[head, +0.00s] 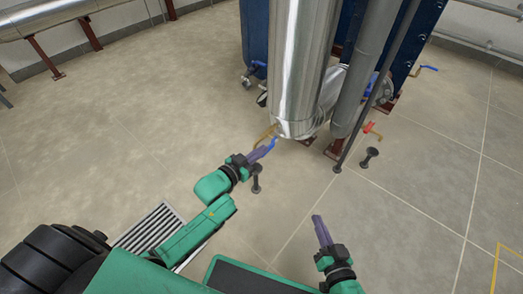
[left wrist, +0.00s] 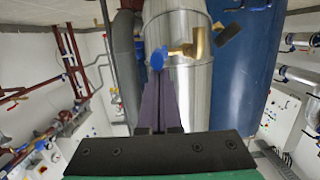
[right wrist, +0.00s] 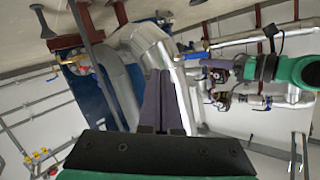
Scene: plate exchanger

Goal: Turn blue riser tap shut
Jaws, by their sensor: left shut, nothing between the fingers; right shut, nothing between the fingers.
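The blue-handled tap (head: 271,144) has a brass body on the lower end of the shiny silver-clad riser (head: 298,65). In the left wrist view the blue handle (left wrist: 158,58) shows just above my fingertips, beside the brass body (left wrist: 188,49) and a black end piece. My left gripper (head: 264,151) is shut and empty, its purple fingertips right at the handle. I cannot tell whether they touch it; the fingers partly hide it in the head view. My right gripper (head: 318,222) is shut and empty, low over the floor, apart from the tap.
A red-handled tap (head: 371,130) is on the grey pipe (head: 365,75) to the right. Another blue lever (head: 427,68) is farther back right, by the blue exchanger (head: 420,25). A thin dark post (head: 372,105) stands before the grey pipe.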

